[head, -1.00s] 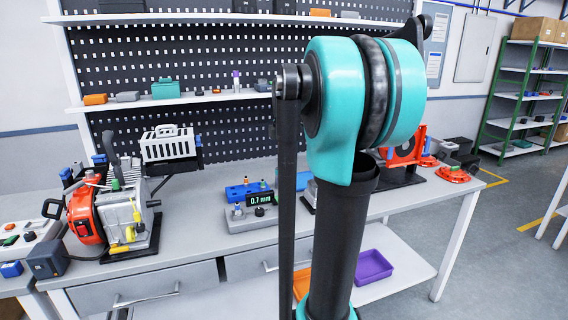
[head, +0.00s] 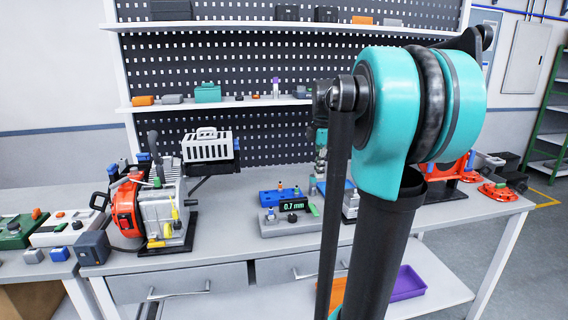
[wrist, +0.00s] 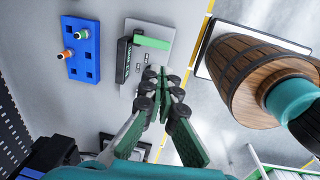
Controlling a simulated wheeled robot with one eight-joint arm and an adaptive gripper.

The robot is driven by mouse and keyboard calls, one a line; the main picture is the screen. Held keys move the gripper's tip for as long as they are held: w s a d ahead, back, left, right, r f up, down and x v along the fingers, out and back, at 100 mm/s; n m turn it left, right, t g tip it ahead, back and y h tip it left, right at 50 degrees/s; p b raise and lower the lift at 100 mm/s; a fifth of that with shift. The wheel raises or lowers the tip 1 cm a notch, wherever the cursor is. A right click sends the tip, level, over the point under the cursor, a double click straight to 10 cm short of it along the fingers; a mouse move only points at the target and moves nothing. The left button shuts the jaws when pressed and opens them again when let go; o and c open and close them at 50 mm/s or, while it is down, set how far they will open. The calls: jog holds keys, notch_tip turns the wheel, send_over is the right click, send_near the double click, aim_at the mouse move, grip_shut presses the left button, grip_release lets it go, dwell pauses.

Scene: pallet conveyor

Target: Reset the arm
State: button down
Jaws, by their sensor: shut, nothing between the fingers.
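My arm stands large in the right half of the head view, with a teal and black joint at the top and a dark link below. My gripper (wrist: 161,88) shows in the wrist view with its fingers together and nothing between them. In that view it is over the edge of a grey gauge block (wrist: 160,24) with a green part; the height between them is unclear. The same gauge (head: 292,206) reads 0.7 mm on the bench in the head view. My gripper's fingers are hidden in the head view.
An orange and grey engine (head: 150,210) stands on the bench (head: 225,238) at left. A blue block with pegs (wrist: 72,69) lies by the gauge. A wooden barrel (wrist: 240,75) fills the wrist view's right side. Red parts (head: 497,192) lie at the bench's right end.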

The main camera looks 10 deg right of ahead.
jog(key=s+a+f+m+t, duration=0.1)
jog(key=s+a+f+m, duration=0.3)
jog(key=s+f+m, duration=0.5)
jog(key=s+a+f+m+t, duration=0.2)
jog(key=s+a+f+m, duration=0.3)
jog(key=f, duration=1.2)
jog(key=s+m, duration=0.4)
jog(key=s, duration=0.2)
jog(key=shift+s+a, duration=0.25)
jog(key=shift+s, duration=0.1)
